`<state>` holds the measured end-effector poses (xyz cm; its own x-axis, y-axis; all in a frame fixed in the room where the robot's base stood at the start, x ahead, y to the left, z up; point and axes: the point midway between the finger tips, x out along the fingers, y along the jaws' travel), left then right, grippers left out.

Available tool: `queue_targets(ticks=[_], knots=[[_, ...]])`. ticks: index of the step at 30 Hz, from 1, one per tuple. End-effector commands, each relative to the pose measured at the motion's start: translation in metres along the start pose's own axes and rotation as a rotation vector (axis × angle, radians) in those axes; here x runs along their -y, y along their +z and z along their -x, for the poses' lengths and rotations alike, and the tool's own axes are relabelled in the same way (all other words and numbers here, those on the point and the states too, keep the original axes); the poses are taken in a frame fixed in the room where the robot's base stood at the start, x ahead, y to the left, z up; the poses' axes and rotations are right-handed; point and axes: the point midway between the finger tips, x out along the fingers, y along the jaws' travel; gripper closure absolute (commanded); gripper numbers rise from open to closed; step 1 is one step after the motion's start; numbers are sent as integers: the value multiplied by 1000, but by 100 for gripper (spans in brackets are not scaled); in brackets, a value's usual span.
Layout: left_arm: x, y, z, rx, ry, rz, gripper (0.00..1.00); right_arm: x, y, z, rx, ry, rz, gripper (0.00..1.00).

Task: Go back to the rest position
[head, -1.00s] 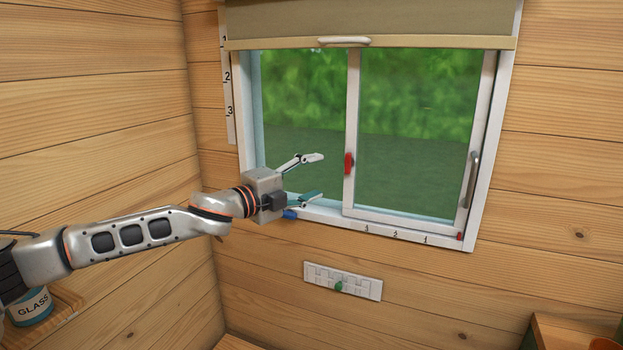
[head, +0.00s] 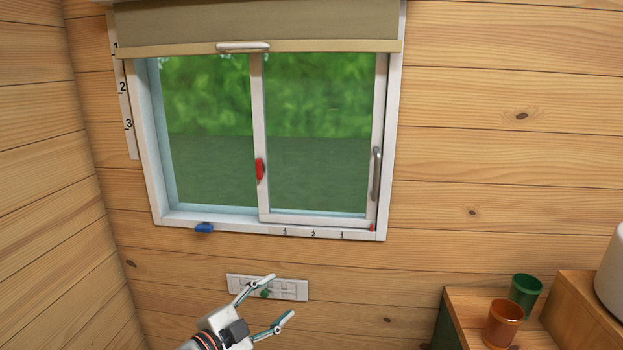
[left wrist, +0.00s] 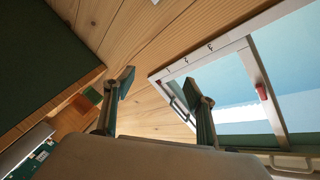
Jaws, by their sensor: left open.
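My left gripper (head: 279,299) is open and empty at the bottom of the head view, below the window and in front of part of the wall plate. My right gripper is in neither view now.
A white wall plate (head: 290,290) with a green knob (head: 266,292) is under the window. A roller blind (head: 330,22) hangs above. A green cup (head: 526,288) and an orange cup (head: 503,322) stand on a wooden surface at the right. A blue piece (head: 204,228) sits on the sill.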

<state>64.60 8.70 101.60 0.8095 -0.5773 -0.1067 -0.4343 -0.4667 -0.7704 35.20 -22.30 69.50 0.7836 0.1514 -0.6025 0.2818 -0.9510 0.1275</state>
Motion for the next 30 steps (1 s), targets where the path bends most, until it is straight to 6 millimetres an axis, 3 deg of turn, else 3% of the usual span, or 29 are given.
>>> queue_targets(ticks=[1,5,11,17,21,25,30], knots=[[-22,7,6,16,5,65,44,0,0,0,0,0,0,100],[-65,28,25,68,3,212,44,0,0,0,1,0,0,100],[-132,69,68,190,-12,433,44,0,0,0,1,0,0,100],[-204,117,135,360,-37,630,44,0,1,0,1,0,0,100],[-253,147,194,497,-59,746,44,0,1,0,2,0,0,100],[-288,166,244,604,-75,814,44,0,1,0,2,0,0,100],[-309,176,279,675,-85,854,44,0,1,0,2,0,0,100]])
